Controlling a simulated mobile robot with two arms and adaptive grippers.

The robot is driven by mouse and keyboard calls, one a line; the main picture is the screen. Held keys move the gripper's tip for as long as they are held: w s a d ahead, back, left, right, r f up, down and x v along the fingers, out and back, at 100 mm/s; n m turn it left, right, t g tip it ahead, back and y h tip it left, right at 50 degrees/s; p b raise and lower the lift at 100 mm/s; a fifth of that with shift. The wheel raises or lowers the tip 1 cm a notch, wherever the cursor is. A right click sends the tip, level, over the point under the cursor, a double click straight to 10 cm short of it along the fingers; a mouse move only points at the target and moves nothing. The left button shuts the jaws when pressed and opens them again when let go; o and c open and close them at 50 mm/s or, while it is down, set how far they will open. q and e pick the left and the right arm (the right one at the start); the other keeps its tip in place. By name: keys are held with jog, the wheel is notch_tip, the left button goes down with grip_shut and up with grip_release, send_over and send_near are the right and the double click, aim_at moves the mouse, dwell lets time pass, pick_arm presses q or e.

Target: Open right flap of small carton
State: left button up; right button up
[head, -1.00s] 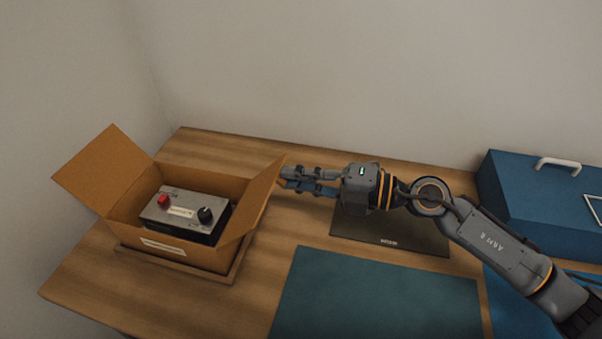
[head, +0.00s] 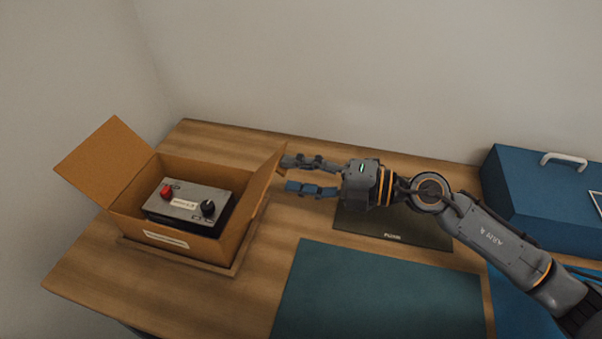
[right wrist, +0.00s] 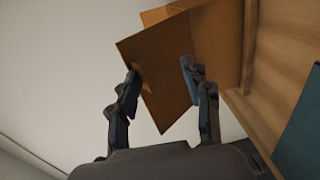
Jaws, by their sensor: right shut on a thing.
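The small cardboard carton (head: 196,249) stands at the left of the table, open at the top. Its left flap (head: 104,166) leans outward. Its right flap (head: 263,187) stands up, tilted outward to the right. My right gripper (head: 286,174) is at the outer edge of this flap, its fingers well apart. In the right wrist view the flap (right wrist: 158,62) lies between the two fingertips (right wrist: 160,76), and my right gripper is shut on it. The flap hides part of the fingertip contact in the head view. My left gripper is not in view.
A grey device (head: 187,203) with a red button and black knob sits in the carton. The carton rests on a shallow wooden tray (head: 226,268). A dark mat (head: 405,232), a teal mat (head: 380,292) and a blue case (head: 535,195) lie to the right.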

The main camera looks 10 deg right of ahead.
jog(key=shift+s+f, duration=0.15)
jog(key=shift+f, duration=0.35)
jog(key=r+v, duration=0.1)
jog(key=v, duration=1.1)
